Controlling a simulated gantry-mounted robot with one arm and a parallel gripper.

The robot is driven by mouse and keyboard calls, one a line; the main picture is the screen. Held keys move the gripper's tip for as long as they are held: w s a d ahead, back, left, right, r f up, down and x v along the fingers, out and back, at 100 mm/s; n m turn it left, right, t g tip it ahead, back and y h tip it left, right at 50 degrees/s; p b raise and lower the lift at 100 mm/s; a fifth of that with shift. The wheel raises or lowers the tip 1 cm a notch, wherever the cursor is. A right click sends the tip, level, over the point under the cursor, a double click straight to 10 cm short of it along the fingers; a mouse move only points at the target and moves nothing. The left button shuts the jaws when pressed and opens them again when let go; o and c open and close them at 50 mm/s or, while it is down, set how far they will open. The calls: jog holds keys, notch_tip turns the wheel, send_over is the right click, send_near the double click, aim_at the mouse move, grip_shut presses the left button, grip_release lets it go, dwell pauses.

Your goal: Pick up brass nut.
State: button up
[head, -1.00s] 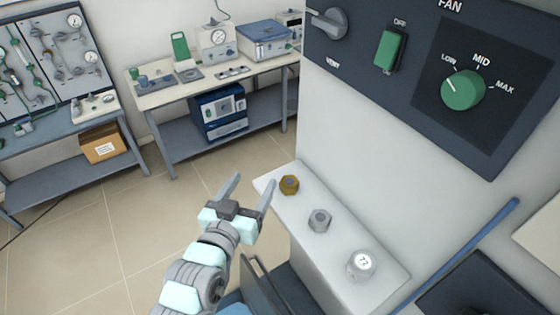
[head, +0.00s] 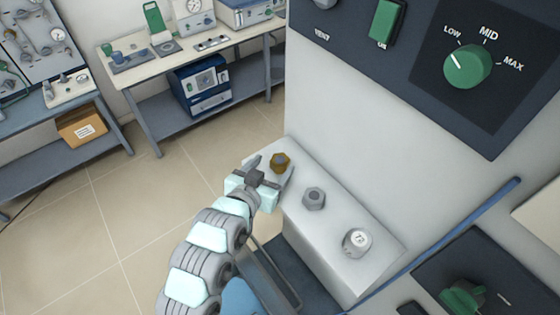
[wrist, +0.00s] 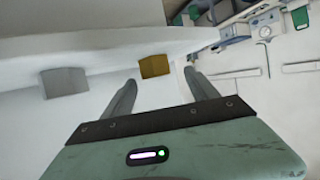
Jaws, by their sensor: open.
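The brass nut (head: 280,162) is a golden-brown hex piece near the far left end of a white ledge (head: 335,262). My gripper (head: 273,168) is open at that end of the ledge, its fingers pointing toward the nut. In the wrist view the nut (wrist: 154,66) sits ahead of the fingers (wrist: 160,85), within the width of the gap and nearer the left finger. The fingers do not appear to touch it. How far it is from the fingertips is hard to tell.
A grey hex nut (head: 314,198) and a white knob-like piece (head: 357,242) stand farther along the ledge. The grey nut also shows in the wrist view (wrist: 64,82). A white wall with a dark fan panel (head: 400,45) rises behind. Open floor lies left.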

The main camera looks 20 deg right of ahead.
aim_at(279, 164)
jog(key=x, duration=0.2)
jog(key=p+x, duration=0.1)
jog(key=shift+d+f, duration=0.25)
jog(key=shift+d, duration=0.25)
jog(key=shift+w+d+f+p, duration=0.25)
jog(key=shift+w+d+p, duration=0.05)
jog(key=shift+w, duration=0.1)
jog(key=shift+c, duration=0.5)
grip_shut()
